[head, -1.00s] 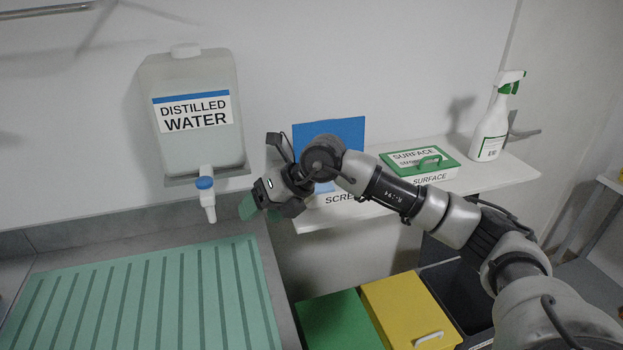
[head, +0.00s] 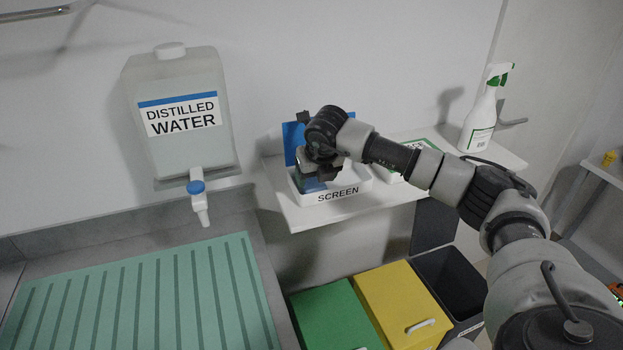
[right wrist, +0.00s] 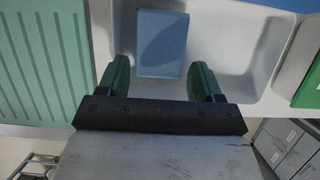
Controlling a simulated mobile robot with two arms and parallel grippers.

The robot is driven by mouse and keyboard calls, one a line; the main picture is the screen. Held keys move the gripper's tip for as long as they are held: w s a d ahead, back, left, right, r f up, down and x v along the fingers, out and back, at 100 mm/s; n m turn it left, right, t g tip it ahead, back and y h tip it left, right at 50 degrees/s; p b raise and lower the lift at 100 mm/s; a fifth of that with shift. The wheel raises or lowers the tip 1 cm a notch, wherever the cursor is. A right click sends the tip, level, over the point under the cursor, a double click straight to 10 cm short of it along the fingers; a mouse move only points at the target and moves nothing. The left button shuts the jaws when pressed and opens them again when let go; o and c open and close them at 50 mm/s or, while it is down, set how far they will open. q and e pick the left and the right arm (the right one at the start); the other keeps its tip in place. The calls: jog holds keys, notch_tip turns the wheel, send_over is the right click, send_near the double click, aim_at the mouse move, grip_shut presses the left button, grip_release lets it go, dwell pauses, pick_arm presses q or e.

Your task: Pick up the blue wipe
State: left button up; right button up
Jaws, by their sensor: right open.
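The blue wipe (right wrist: 162,43) is a flat blue block lying in the white SCREEN box (head: 345,189) on the wall shelf. My right gripper (head: 311,184) is over the left part of this box, pointing down. In the right wrist view its two green fingers (right wrist: 160,80) are spread apart, with nothing between their tips. The wipe lies just beyond the tips, roughly centred between them, with a gap on each side. In the head view the gripper and wrist hide most of the box's inside. My left gripper is not in view.
The SCREEN box's blue lid (head: 291,143) stands open behind it. The SURFACE box (head: 418,142) is partly behind my arm, with a spray bottle (head: 480,120) further right. A distilled water tank (head: 180,110) hangs left. Green (head: 333,318) and yellow (head: 400,300) bins stand below.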

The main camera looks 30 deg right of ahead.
aim_at(313, 183)
jog(key=shift+p+x, duration=0.3)
jog(key=shift+x, duration=1.25)
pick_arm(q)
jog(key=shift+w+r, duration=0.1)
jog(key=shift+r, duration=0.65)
pick_arm(e)
jog(key=shift+r, duration=0.1)
jog(key=shift+c, duration=0.5)
jog(key=c, duration=0.5)
jog(key=shift+r+b, duration=0.35)
jog(key=shift+r, duration=0.1)
jog(key=r+b, duration=0.1)
jog(key=d+r+b, duration=0.1)
jog(key=r, duration=0.1)
jog(key=shift+s+r, duration=0.25)
pick_arm(q)
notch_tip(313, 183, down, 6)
jog(key=b, duration=0.3)
jog(key=shift+b, duration=0.3)
pick_arm(e)
jog(key=shift+s+d+r, duration=1.1)
jog(key=shift+d, duration=0.3)
jog(key=shift+s+d+r, duration=1.05)
jog(key=shift+d+r, duration=0.05)
jog(key=shift+d, duration=0.3)
jog(key=shift+s+d+r, duration=1.1)
jog(key=shift+d+r, duration=0.05)
jog(key=shift+d, duration=0.25)
